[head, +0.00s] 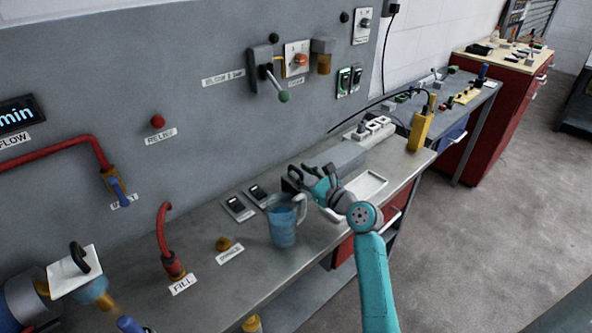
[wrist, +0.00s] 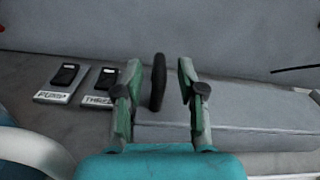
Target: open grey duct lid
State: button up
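The grey duct (head: 345,157) is a long low box on the bench, and its flat lid (wrist: 230,108) looks closed in the wrist view. A black upright handle (wrist: 157,82) stands at the lid's left end. My gripper (wrist: 157,88) is open, with one finger on each side of the handle and a visible gap on both sides. In the head view my gripper (head: 312,180) is at the duct's near left end, where it partly hides that end. Whether the fingers are level with the handle in depth is hard to tell.
A blue jug (head: 283,222) with a pale handle stands close to my gripper on the left. Two switch plates (head: 240,207) lie behind it. A white tray (head: 366,186) lies right of my gripper. The grey wall panel (head: 210,120) rises behind the bench.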

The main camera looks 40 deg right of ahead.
jog(key=shift+w, duration=1.25)
grip_shut()
